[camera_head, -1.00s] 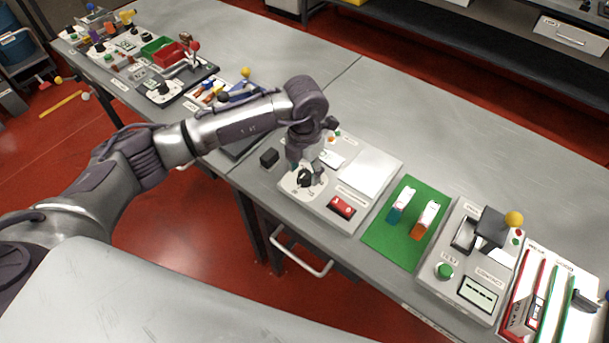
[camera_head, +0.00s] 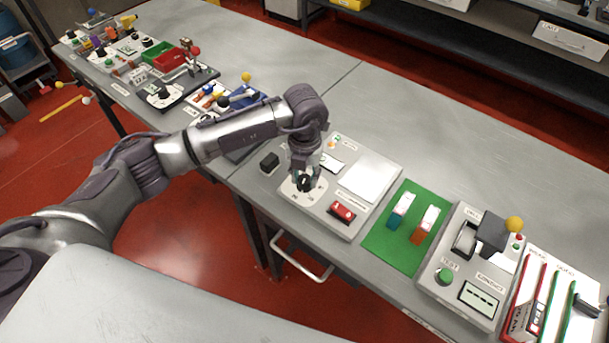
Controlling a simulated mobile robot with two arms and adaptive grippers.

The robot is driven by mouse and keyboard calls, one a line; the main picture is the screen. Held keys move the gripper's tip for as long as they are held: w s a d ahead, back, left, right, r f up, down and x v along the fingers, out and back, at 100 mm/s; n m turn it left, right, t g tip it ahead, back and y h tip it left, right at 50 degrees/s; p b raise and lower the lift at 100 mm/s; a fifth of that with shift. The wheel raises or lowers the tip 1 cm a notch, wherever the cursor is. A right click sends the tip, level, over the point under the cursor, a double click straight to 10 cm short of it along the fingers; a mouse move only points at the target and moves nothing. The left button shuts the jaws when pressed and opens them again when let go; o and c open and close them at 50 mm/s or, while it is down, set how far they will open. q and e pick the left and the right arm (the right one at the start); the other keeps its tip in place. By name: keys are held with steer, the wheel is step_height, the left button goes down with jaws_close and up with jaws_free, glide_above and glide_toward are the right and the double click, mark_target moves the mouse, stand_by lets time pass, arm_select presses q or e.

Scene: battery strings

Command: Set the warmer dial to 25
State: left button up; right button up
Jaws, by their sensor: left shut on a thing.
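The warmer (camera_head: 333,223) is a light grey box with a pale square plate (camera_head: 369,178) on top, lying on the grey bench. Its black dial (camera_head: 304,183) sits on a white scale at the box's left part. A red switch (camera_head: 342,211) is at its front. My left gripper (camera_head: 304,178) points down over the dial, its fingers around the knob, and is shut on it. The scale's numbers are too small to read, and the gripper hides part of the dial. My right gripper is not in view.
A green mat (camera_head: 393,247) with two small battery-like blocks lies right of the warmer. Farther right stands a tester box (camera_head: 466,295) with a yellow-ball lever. A small black block (camera_head: 269,162) is left of the warmer.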

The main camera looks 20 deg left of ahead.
arm_select(q)
steer(key=shift+n, duration=0.8)
steer(key=n+p, duration=0.1)
steer(key=n, duration=0.3)
steer(key=shift+r, duration=0.1)
steer(key=shift+n+p, duration=0.3)
steer(key=shift+n, duration=0.6)
steer(key=o, duration=0.9)
steer(key=shift+o, duration=0.2)
